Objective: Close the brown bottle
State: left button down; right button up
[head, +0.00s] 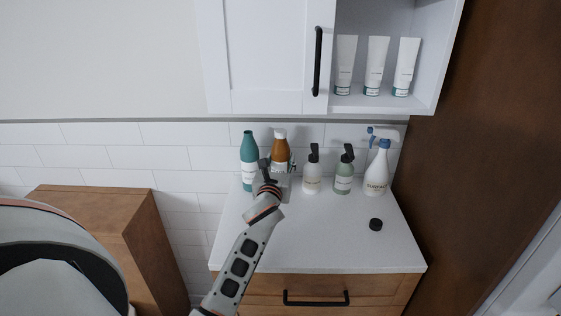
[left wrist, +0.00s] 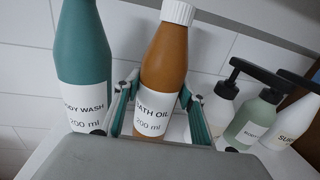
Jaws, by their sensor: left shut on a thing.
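The brown bottle (head: 281,148), labelled bath oil, stands upright at the back of the white counter, near the tiled wall. A white ribbed cap (left wrist: 178,12) sits on its top; I cannot tell how tight it is. My left gripper (head: 277,170) is shut on the bottle, with one finger on each side of its labelled body (left wrist: 162,70) in the left wrist view. The gripper hides the lower part of the bottle. My right gripper is not in view.
A teal body wash bottle (head: 249,150) stands close on the left. Two pump bottles (head: 312,177) (head: 343,178) and a spray bottle (head: 377,176) stand to the right. A small black round piece (head: 375,224) lies on the counter (head: 310,240), whose front is clear. A cabinet (head: 268,60) hangs above.

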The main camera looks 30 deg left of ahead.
pick_arm(q)
jog(key=c, duration=1.2)
grip_release()
jog(key=shift+f, duration=0.1)
jog(key=shift+c, duration=0.2)
jog(key=shift+s+d, duration=0.1)
jog(key=shift+s, duration=0.1)
jog(key=v, duration=1.1)
jog(key=shift+s, duration=0.35)
jog(key=shift+d, duration=0.15)
